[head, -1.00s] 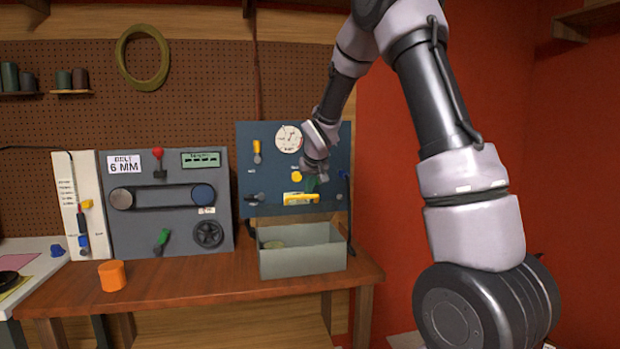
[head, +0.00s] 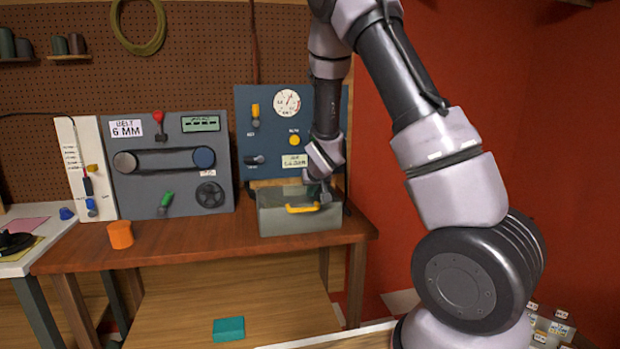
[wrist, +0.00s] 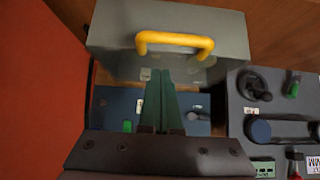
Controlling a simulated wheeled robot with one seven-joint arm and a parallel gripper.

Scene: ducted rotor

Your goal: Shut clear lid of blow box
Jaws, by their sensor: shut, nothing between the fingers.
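I cannot tell whether a small gap is left under the lid. My gripper (head: 323,197) is shut and empty, over the lid's right part in the head view. In the wrist view its green fingers (wrist: 159,74) point at the lid, behind the handle. Contact with the lid is unclear.
A blue panel (head: 252,98) with gauge and switches stands behind the box. A grey belt panel (head: 180,182) stands to its left. An orange cylinder (head: 120,235) sits on the bench's left front. A red wall (head: 385,200) is at the right.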

